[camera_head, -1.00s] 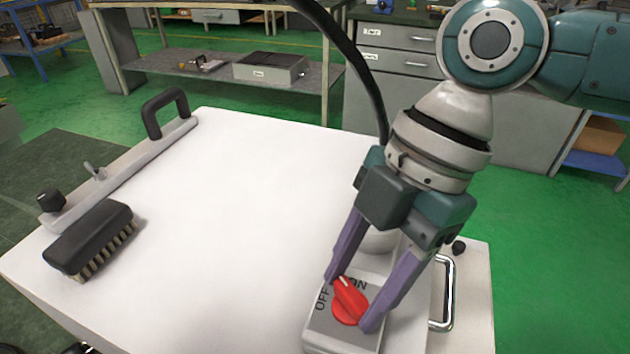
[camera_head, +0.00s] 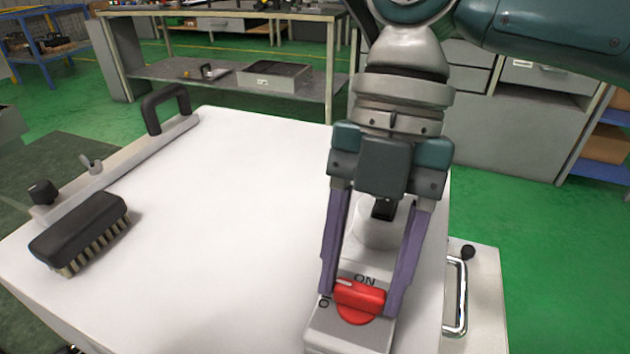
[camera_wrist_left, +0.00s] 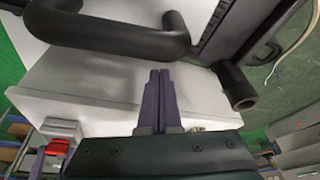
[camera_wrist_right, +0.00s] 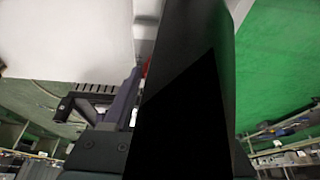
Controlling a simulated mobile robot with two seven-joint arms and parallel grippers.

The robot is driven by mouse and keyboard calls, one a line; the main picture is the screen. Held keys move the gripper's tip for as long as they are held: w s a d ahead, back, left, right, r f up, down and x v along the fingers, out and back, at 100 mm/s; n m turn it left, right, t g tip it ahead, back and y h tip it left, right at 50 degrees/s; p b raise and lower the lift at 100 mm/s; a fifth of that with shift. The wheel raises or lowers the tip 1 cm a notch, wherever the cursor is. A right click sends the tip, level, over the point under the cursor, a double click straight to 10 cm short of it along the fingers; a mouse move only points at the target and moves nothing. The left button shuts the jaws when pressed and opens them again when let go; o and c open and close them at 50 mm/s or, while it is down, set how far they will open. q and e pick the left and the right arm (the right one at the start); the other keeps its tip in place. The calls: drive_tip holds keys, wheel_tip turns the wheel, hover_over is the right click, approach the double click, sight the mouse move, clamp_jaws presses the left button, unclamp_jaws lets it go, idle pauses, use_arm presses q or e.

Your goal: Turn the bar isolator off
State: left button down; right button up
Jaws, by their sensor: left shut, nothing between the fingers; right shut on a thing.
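The bar isolator is a grey box (camera_head: 340,338) with a red rotary knob (camera_head: 360,301) at the front right of the white surface in the head view. The knob's white mark points left, towards the OFF lettering, which is partly hidden by a finger; ON shows above the knob. My right gripper (camera_head: 361,302) points down with its purple fingers shut on the knob's two ends. In the right wrist view only a red sliver of the knob (camera_wrist_right: 147,68) shows. My left gripper (camera_wrist_left: 163,82) is shut and empty in the left wrist view, apart from the isolator's red knob (camera_wrist_left: 57,146).
A brush (camera_head: 80,232) lies at the left, beside a long metal bar with a black handle (camera_head: 166,105). A metal handle (camera_head: 456,296) stands right of the isolator. The middle of the white top (camera_head: 230,220) is clear.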

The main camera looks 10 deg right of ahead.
use_arm(q)
drive_tip(key=shift+a, duration=0.1)
idle(0.3)
use_arm(e)
drive_tip(key=o, duration=1.4)
drive_tip(key=shift+c, duration=0.2)
drive_tip(key=v, duration=1)
drive_tip(key=shift+a, duration=0.1)
